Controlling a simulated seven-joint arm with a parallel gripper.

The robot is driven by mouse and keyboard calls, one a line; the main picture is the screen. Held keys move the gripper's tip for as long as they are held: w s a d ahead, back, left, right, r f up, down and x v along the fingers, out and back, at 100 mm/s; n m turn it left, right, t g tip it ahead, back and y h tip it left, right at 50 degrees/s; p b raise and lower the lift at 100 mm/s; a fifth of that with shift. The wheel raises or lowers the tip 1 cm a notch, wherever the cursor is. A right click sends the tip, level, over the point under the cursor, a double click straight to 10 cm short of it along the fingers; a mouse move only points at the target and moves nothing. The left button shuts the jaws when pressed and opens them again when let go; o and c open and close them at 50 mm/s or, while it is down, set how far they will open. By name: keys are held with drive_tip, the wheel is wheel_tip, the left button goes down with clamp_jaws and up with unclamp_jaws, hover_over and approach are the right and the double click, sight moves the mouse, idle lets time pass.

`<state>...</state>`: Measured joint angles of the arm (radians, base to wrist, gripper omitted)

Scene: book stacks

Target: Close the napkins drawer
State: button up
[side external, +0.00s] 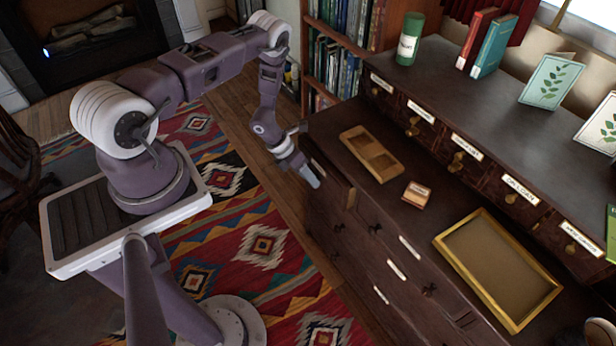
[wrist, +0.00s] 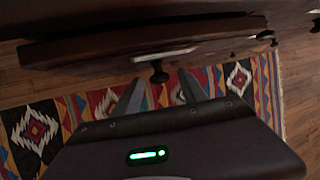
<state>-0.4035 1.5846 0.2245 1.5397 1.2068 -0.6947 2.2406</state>
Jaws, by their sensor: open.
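A dark wooden drawer (side external: 328,176) stands out from the left end of the cabinet front in the side view. In the wrist view the pulled-out drawer (wrist: 90,50) shows a pale label and a dark round knob (wrist: 159,73). I cannot read the label, so I cannot tell if it says napkins. My gripper (side external: 312,178) is beside this drawer's outer edge, pointing down. In the wrist view my gripper (wrist: 160,90) is open and empty, its two fingers below the knob on either side of it. I cannot tell whether it touches the drawer.
The cabinet top holds a wooden two-part tray (side external: 371,152), a small wooden box (side external: 416,194) and a gold-framed tray (side external: 448,245). A raised row of small labelled drawers (side external: 457,160) stands behind. The patterned rug (side external: 262,246) in front is clear.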

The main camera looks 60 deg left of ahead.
sight(317, 166)
drive_tip(key=shift+w+d+f, duration=0.1)
drive_tip(key=shift+w+f, duration=0.05)
drive_tip(key=shift+f, duration=0.25)
drive_tip(key=shift+c, duration=0.3)
clamp_jaws()
drive_tip(key=shift+r, duration=0.1)
idle(0.7)
drive_tip(key=shift+w, duration=2.35)
